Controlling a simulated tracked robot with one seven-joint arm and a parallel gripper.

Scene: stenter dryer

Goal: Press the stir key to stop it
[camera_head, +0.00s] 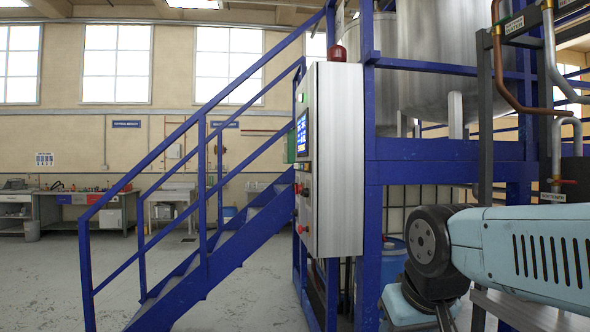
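A grey control cabinet (338,160) is mounted on the blue steel frame, right of the stairs. Its front faces left, so I see it at a steep angle. I cannot tell which one is the stir key; labels are unreadable from here. My light blue arm with its dark joint is at the lower right, apart from the cabinet. My gripper is not in view.
Blue stairs with handrails (205,180) rise just left of the cabinet. Large metal tanks (430,60) stand above the blue frame (440,150). Pipes (556,110) run at the right. Workbenches (85,208) line the back wall. The grey floor (50,280) at left is open.

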